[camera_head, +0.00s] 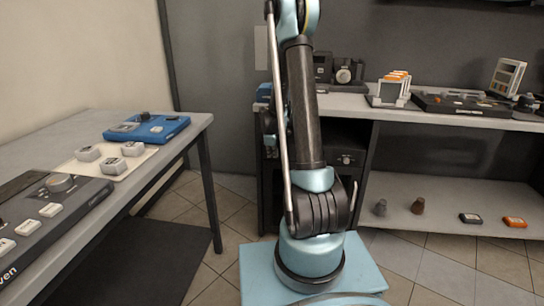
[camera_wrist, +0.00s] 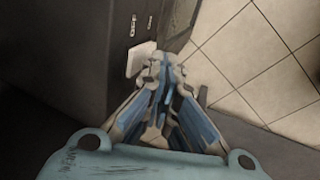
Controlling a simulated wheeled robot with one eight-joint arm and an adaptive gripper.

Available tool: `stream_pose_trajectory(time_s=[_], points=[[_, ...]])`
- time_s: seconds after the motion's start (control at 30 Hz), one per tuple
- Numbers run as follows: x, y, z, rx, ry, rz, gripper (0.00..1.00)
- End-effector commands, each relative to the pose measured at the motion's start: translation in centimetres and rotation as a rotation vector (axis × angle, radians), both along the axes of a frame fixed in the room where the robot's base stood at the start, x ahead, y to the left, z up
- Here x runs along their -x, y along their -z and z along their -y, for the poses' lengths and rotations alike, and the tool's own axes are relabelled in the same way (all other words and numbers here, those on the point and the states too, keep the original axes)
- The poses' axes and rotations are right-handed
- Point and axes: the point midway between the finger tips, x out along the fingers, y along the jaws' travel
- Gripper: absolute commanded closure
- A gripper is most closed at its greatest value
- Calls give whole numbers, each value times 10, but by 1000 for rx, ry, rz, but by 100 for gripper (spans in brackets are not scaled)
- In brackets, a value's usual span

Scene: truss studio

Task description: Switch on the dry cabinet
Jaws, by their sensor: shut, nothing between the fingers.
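A dark cabinet (camera_head: 345,142) with small knobs on its front stands under the back bench, and it looks like the dry cabinet. My arm hides much of it in the head view. In the wrist view a dark panel (camera_wrist: 60,60) fills the left side, with small light marks near its right edge. A pale plate-like part (camera_wrist: 140,58) sticks out beside the fingertips; I cannot tell if it is a switch or if the fingers touch it. My gripper (camera_wrist: 166,60) is shut and empty. In the head view my arm hides most of the gripper.
The back bench (camera_head: 455,118) holds a camera, an orange-topped card rack and a dark console. Its lower shelf (camera_head: 450,200) carries several small items. A table (camera_head: 165,160) with control panels stands at the left. Tiled floor (camera_head: 215,215) lies open between.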

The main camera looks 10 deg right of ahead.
Motion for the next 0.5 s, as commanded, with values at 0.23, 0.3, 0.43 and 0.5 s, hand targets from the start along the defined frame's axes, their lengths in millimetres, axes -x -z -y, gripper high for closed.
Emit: stream_pose_trajectory(time_s=[0.23, 0.3, 0.43, 0.5], points=[[-6, 7, 2, 0, 1, 0, 100], [-6, 6, 2, 0, 1, 0, 100], [-6, 6, 3, 0, 1, 0, 100], [-5, 6, 3, 0, 1, 0, 100]])
